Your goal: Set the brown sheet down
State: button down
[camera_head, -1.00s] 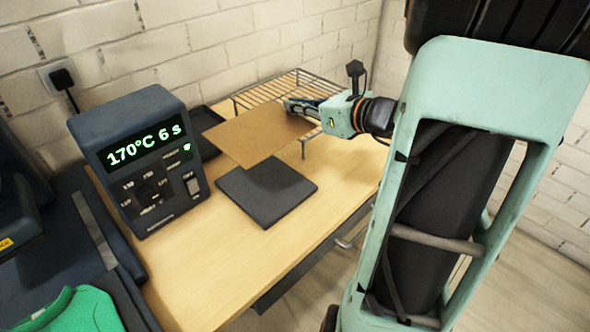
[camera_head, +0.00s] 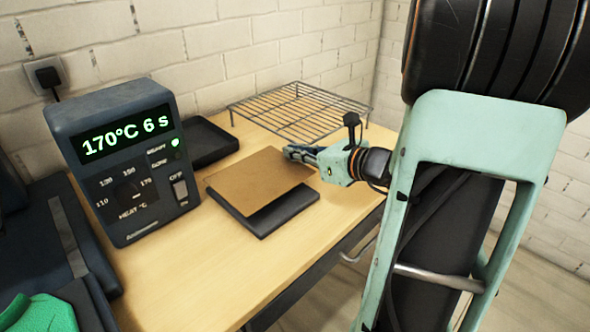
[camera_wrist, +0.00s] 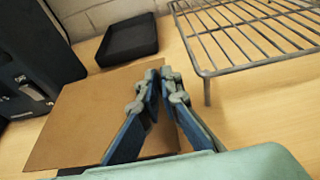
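The flat brown sheet (camera_head: 256,182) is over the dark square pad (camera_head: 275,217) on the wooden table, covering most of it. The pad's front and right edges show below the sheet. I cannot tell whether the sheet touches the pad. My gripper (camera_head: 287,152) is at the sheet's far right corner, with its fingers nearly together and closed on that edge. In the wrist view, the fingertips (camera_wrist: 160,76) meet at the edge of the brown sheet (camera_wrist: 85,118), which spreads out to the left.
A control box (camera_head: 120,165) reading 170°C 6 s stands left of the sheet. A black tray (camera_head: 207,141) lies behind it, and a wire rack (camera_head: 300,108) stands at the back right. Bare tabletop (camera_head: 190,270) is in front. A green item (camera_head: 40,314) shows at bottom left.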

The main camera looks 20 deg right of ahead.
aim_at(303, 165)
jog(key=shift+f+b, duration=1.35)
jog(key=shift+f, duration=0.55)
jog(key=shift+f, duration=0.1)
jog(key=c, duration=2.2)
grip_release()
jog(key=shift+o, duration=0.2)
jog(key=shift+s+d+r, duration=0.2)
jog(key=shift+s+r, duration=0.05)
jog(key=shift+r, duration=0.05)
jog(key=p+v, duration=0.2)
jog(key=v, duration=0.7)
jog(key=shift+s+d+r+p, duration=0.15)
jog(key=shift+s+r+p, duration=0.05)
jog(key=shift+s+p, duration=0.2)
jog(key=shift+s+d+r, duration=0.1)
jog(key=shift+s+d, duration=0.1)
jog(key=shift+s, duration=0.5)
